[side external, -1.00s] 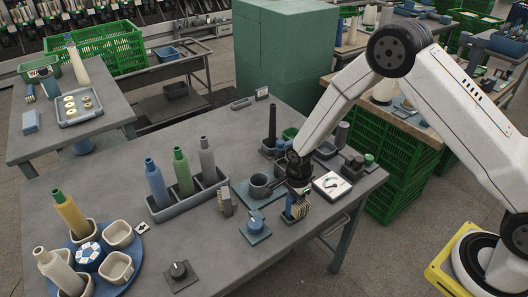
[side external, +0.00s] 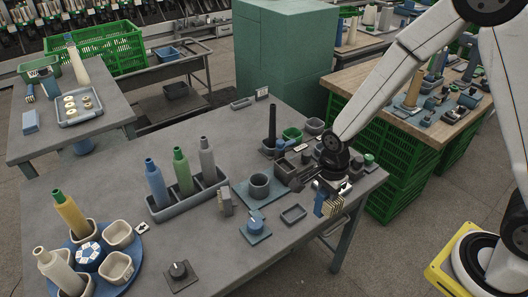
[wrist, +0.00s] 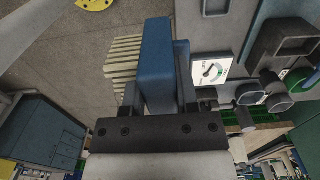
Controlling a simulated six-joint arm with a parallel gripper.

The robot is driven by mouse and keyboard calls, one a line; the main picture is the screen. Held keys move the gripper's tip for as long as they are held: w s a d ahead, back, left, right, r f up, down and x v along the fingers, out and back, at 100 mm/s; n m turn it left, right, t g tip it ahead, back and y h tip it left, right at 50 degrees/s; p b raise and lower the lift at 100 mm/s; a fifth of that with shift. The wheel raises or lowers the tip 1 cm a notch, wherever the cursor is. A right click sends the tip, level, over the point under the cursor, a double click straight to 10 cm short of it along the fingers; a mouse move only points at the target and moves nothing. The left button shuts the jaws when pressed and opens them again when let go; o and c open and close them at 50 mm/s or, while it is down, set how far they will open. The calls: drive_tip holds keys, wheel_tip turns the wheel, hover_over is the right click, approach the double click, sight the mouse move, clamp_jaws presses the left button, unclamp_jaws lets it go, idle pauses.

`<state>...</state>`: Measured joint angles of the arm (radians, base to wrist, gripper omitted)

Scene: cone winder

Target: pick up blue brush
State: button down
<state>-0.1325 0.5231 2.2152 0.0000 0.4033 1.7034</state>
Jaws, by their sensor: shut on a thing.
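The blue brush (side external: 320,202) has a blue back and cream bristles. It is held upright above the front right part of the grey table, with the bristles facing right in the side view. My gripper (side external: 326,187) is shut on it. In the wrist view the blue back of the brush (wrist: 155,65) sits between my two dark fingers, with the bristles out to the left. A small grey tray (side external: 293,213) stands empty on the table, left of the brush.
A white dial card (wrist: 214,70) lies close to my gripper. Bottles stand in a rack (side external: 188,201).

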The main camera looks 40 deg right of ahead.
drive_tip(key=shift+s+d+r, duration=0.1)
drive_tip(key=shift+s+r, duration=0.25)
drive_tip(key=shift+s, duration=0.4)
drive_tip(key=shift+s+d+r, duration=0.1)
drive_tip(key=shift+s+r, duration=0.2)
drive_tip(key=shift+s, duration=0.5)
drive_tip(key=shift+s+r, duration=0.35)
drive_tip(key=shift+s, duration=0.4)
drive_tip(key=shift+w, duration=0.15)
drive_tip(key=w+n, duration=0.1)
drive_tip(key=n, duration=0.2)
drive_tip(key=w+d+r+n, duration=0.1)
drive_tip(key=w+n, duration=0.1)
drive_tip(key=n, duration=0.1)
drive_tip(key=w+d+r+n, duration=0.1)
drive_tip(key=w+n, duration=0.1)
drive_tip(key=n, duration=0.1)
drive_tip(key=shift+r, duration=0.1)
drive_tip(key=w+n, duration=0.1)
drive_tip(key=n, duration=0.2)
drive_tip(key=w+d+r+n, duration=0.1)
drive_tip(key=w+n, duration=0.1)
drive_tip(key=n, duration=0.1)
drive_tip(key=w+d+r+n, duration=0.1)
drive_tip(key=n, duration=0.2)
drive_tip(key=shift+w+r, duration=0.2)
drive_tip(key=shift+s, duration=0.1)
